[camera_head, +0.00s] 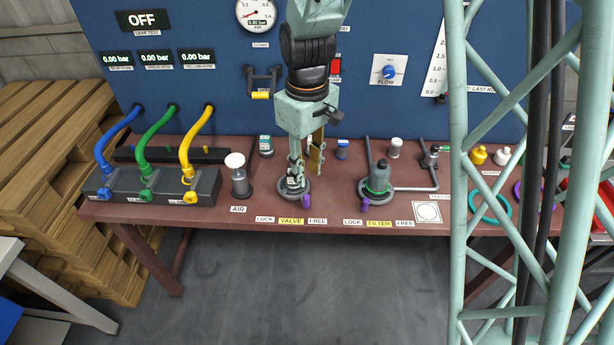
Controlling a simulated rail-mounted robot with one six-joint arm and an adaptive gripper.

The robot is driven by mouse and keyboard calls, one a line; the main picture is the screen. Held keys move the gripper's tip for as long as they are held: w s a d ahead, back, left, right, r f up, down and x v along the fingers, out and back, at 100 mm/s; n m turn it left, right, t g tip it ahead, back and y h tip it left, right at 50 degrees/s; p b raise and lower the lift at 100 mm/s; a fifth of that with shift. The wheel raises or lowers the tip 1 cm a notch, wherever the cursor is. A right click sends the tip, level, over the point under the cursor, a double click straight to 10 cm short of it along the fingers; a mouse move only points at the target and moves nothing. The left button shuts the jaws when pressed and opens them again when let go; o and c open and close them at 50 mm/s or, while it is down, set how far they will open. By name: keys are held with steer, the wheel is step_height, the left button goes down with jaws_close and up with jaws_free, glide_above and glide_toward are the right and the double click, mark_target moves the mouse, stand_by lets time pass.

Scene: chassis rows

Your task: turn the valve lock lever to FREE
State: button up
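The valve (292,187) stands on the reddish-brown bench, on a round dark base. Its small purple lock lever (306,201) sticks out at the lower right of that base, on the side of the FREE label (317,221). The LOCK label (265,219) is to the left of the yellow VALVE label (291,221). My gripper (307,172) points down over the valve with its two fingers apart. The left finger hides the valve's upper part, and the right finger hangs to its right. I cannot tell whether a finger touches the valve; the lever looks clear of both.
The filter (378,177) stands to the right, with its purple lever (366,205) toward LOCK. A white-capped air cylinder (238,176) stands to the left, near the hose block (160,187). My pale green lattice column covers the right side. The blue panel (220,90) rises behind.

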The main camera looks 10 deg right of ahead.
steer(key=shift+r, duration=0.45)
stand_by(1.3)
